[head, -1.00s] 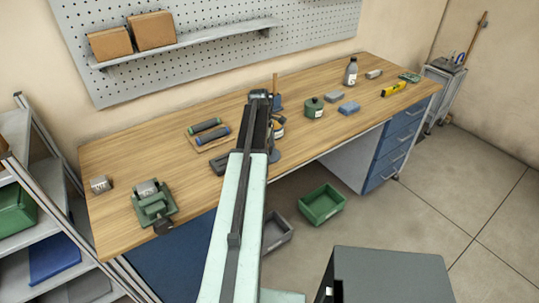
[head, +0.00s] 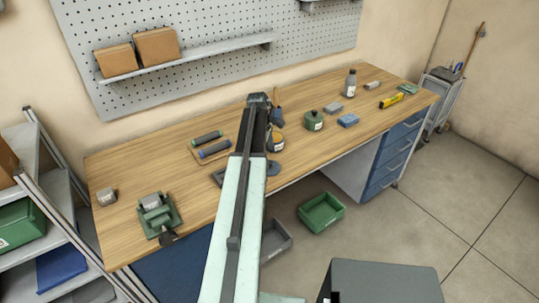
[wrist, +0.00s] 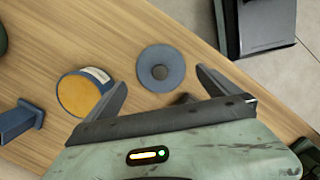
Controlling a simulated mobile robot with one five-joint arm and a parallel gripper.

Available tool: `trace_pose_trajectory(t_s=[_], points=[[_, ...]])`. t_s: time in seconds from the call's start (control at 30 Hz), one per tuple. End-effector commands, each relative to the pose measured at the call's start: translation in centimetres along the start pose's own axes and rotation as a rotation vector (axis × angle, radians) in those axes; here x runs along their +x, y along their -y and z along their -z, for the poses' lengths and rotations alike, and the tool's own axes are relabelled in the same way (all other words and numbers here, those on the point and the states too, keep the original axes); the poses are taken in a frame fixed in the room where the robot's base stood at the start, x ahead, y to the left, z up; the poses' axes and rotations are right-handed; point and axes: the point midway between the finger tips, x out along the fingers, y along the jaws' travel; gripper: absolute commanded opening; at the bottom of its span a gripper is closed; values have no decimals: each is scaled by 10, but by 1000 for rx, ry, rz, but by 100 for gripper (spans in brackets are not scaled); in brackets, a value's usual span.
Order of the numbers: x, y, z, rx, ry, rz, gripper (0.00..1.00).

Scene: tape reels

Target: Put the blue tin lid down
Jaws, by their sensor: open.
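The blue tin lid (wrist: 176,62), a flat blue-grey disc with a dark round centre, lies on the wooden workbench (wrist: 150,20) in the wrist view. My gripper (wrist: 161,78) is open, its two fingers apart on either side of the lid's near part, with gaps showing. In the head view the lid (head: 273,168) shows partly beside my arm, near the bench's front edge; my fingers are hidden there. A blue round tin with an orange-yellow top (wrist: 80,95) stands left of the lid and also shows in the head view (head: 275,141).
A blue tool-like object (wrist: 20,122) is at the left. The bench edge is close to the lid's right. In the head view, a green tin (head: 313,121), a green vise-like device (head: 157,214) and rollers (head: 213,148) stand on the bench. Bins (head: 321,213) lie on the floor below.

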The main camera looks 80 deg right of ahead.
Motion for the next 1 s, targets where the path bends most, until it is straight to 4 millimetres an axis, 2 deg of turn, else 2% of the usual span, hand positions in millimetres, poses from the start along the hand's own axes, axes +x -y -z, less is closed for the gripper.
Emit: trace_pose_trajectory(t_s=[0.03,0.23,0.37,0.63,0.7,0.77,0.83,0.87,0.9,0.93,0.97,1.0], points=[[-25,0,-2,0,0,0,100],[-64,0,-2,1,0,0,100],[-72,0,-1,2,0,0,100],[-69,0,-1,2,0,0,100],[-70,2,5,0,-1,-1,100],[-73,9,25,-6,-4,-5,100],[-79,28,70,-12,-11,-14,100],[-83,41,96,-16,-16,-19,100],[-89,61,134,-19,-22,-26,100],[-93,80,164,-22,-28,-31,100],[-97,100,194,-23,-35,-36,100],[-103,129,231,-25,-44,-41,100]])
